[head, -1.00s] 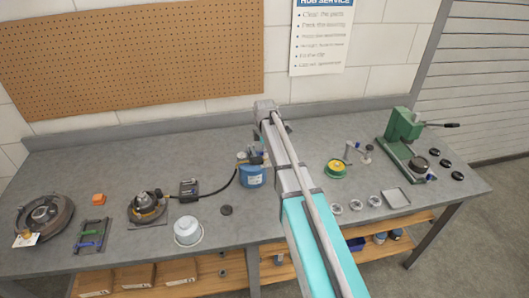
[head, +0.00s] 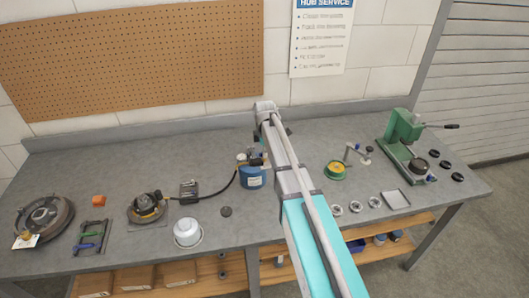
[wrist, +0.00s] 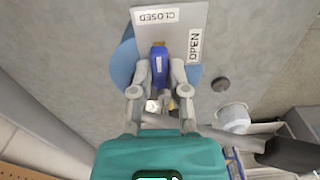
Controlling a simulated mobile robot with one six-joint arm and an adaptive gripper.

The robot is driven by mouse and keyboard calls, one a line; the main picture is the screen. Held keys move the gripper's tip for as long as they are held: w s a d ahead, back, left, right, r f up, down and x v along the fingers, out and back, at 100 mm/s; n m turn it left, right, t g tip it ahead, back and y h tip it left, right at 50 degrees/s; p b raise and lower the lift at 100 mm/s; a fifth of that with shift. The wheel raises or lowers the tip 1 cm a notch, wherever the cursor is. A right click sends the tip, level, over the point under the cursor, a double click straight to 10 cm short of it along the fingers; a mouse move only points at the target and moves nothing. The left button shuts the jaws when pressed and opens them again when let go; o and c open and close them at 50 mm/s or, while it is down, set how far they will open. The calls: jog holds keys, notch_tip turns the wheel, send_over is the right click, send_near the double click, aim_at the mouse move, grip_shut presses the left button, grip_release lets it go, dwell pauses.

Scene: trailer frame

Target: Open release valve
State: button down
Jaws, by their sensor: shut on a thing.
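The release valve's lever (wrist: 159,66) has a blue handle with an orange end. It points toward the CLOSED label (wrist: 155,15) on a grey plate (wrist: 180,30), and the OPEN label (wrist: 194,46) is at the plate's right. My gripper (wrist: 160,72) is shut on the lever, one finger on each side of it. Under the plate is a blue tank (wrist: 122,66), which stands on the bench in the head view (head: 252,179). There my arm partly covers the valve, and the lever is too small to make out.
A black hose (head: 222,190) runs from the tank to a gauge box (head: 189,190) at left. A white canister (head: 187,232) and a dark puck (head: 226,211) stand nearby on the bench.

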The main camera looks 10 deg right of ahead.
jog(key=m, duration=0.4)
jog(key=shift+m, duration=0.3)
jog(key=m, duration=0.4)
jog(key=shift+m, duration=0.3)
jog(key=m, duration=0.4)
jog(key=shift+m, duration=2.2)
jog(key=shift+w, duration=0.1)
jog(key=c, duration=0.6)
grip_release()
